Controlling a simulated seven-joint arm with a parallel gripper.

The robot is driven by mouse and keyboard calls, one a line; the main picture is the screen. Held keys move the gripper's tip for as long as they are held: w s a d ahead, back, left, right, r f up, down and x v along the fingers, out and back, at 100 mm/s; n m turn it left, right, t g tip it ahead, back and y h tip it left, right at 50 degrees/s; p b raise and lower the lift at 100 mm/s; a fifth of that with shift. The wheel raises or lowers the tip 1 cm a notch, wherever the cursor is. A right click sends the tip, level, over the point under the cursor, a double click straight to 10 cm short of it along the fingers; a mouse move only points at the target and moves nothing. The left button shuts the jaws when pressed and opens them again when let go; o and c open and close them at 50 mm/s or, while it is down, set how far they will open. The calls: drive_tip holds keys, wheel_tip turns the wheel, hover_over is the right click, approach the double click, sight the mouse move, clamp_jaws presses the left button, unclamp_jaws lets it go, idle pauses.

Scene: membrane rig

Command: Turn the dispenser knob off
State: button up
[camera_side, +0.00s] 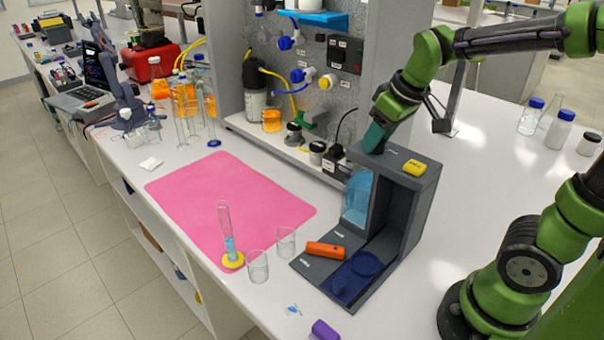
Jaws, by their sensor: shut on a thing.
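The dispenser (405,215) is a dark grey stand near the table's front edge, with a blue container (358,197) at its left side and a blue round dish (352,278) on its base. My gripper (374,141) points down at the left end of the dispenser's top. Its teal fingers are shut on the dispenser knob, which they hide almost fully, so its turn angle cannot be told. A yellow block (414,167) sits on the top, right of my gripper. An orange piece (326,250) lies on the base.
Two empty glass beakers (258,267) and a cylinder with blue liquid (226,235) stand left of the dispenser by a pink mat (215,200). A panel with valves (305,75) rises behind. A purple block (324,330) lies at the front. Free table lies right of the dispenser.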

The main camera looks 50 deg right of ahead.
drive_tip(key=shift+d+n+y, duration=0.15)
drive_tip(key=shift+n+y, duration=0.75)
drive_tip(key=shift+n, duration=1.3)
drive_tip(key=o, duration=1.1)
drive_tip(key=shift+g, duration=0.3)
drive_tip(key=shift+c, duration=0.2)
drive_tip(key=v, duration=1.7)
